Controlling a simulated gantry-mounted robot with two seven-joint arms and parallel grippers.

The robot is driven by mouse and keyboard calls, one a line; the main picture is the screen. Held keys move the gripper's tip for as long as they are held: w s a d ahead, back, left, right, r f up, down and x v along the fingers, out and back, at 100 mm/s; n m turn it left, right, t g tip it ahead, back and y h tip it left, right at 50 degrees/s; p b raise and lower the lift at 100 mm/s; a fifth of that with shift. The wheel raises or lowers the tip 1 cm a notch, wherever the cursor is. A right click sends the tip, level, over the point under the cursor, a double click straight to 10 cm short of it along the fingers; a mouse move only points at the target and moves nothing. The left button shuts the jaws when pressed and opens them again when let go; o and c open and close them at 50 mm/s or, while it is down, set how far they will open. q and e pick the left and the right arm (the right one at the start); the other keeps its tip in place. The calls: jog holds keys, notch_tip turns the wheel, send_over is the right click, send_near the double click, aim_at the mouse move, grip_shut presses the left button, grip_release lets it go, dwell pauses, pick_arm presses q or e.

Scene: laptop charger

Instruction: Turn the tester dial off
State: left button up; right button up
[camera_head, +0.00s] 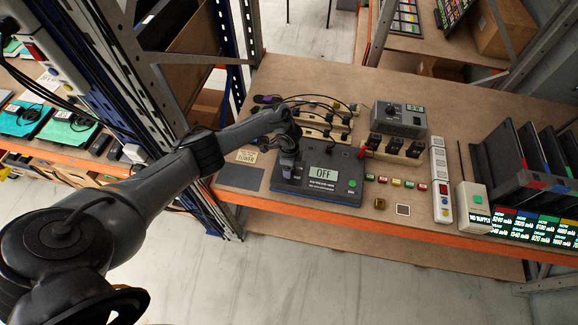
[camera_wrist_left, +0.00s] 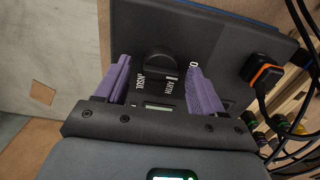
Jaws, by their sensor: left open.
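The tester (camera_head: 345,190) is a dark box with a blue lower edge on the bench. My right gripper is not in view.
A black plug with an orange mark (camera_wrist_left: 262,72) and its cables stand beside the fingers. A grey box with a small display (camera_head: 400,117), a white power strip (camera_head: 440,180) and a black rack (camera_head: 525,165) stand to the right. An orange edge borders the bench front.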

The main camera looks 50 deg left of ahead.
pick_arm(q)
notch_tip(320, 180, up, 10)
jog(key=shift+f+p, duration=0.15)
jog(key=shift+p, duration=0.2)
dwell(0.4)
